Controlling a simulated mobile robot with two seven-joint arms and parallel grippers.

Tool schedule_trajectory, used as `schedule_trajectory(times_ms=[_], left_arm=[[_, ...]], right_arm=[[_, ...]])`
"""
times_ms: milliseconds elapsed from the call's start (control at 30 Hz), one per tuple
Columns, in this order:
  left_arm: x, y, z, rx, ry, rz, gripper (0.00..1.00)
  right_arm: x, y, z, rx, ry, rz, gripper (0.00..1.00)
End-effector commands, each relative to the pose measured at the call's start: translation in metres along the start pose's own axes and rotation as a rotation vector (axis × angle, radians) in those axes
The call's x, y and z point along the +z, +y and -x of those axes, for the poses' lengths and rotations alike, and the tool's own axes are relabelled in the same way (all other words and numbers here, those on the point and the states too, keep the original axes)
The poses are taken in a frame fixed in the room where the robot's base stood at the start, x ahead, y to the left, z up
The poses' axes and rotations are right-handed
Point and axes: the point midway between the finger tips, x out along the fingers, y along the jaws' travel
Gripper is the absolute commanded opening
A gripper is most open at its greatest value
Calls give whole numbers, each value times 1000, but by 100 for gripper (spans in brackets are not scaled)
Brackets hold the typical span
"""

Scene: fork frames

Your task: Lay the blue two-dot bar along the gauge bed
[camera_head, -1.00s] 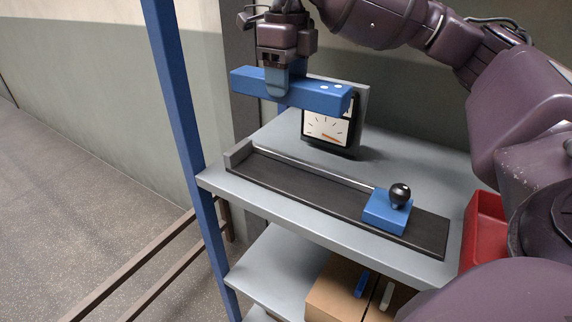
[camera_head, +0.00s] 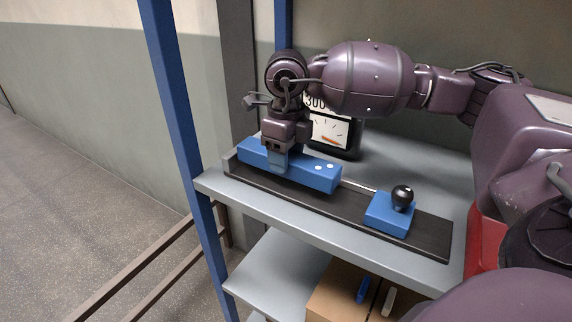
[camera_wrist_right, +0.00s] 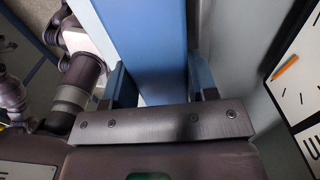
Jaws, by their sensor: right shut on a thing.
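The blue bar with two white dots (camera_head: 325,178) lies lengthwise along the dark gauge bed (camera_head: 428,236), over its left part. Its left end is close to the raised end stop (camera_head: 229,163). I cannot tell whether its underside touches the bed. My right gripper (camera_head: 277,164) points down and is shut across the bar, left of the dots. In the right wrist view the bar (camera_wrist_right: 152,45) runs between the two fingers of that gripper (camera_wrist_right: 158,85). My left gripper is not in view.
A dial gauge (camera_head: 330,133) stands behind, partly hidden by my arm. A red bin (camera_head: 487,243) is at right. A cardboard box (camera_head: 335,300) sits below.

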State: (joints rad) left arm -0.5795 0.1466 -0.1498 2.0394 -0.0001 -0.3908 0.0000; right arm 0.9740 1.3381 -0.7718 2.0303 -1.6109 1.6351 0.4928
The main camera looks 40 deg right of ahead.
Motion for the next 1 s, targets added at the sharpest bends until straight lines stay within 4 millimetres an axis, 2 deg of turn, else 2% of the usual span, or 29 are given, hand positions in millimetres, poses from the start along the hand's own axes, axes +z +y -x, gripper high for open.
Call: schedule_trajectory(times_ms=[33,167,567,600,633,1000], left_arm=[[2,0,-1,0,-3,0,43],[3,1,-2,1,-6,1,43],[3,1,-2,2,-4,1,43],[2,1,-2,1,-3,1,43],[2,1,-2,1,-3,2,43],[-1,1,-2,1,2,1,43]], right_arm=[[0,0,-10,3,4,0,19],[0,0,-24,2,2,0,19],[0,0,-28,1,1,0,19],[0,0,-28,1,1,0,57],[0,0,-28,1,1,0,62],[0,0,-22,0,-1,-1,64]])
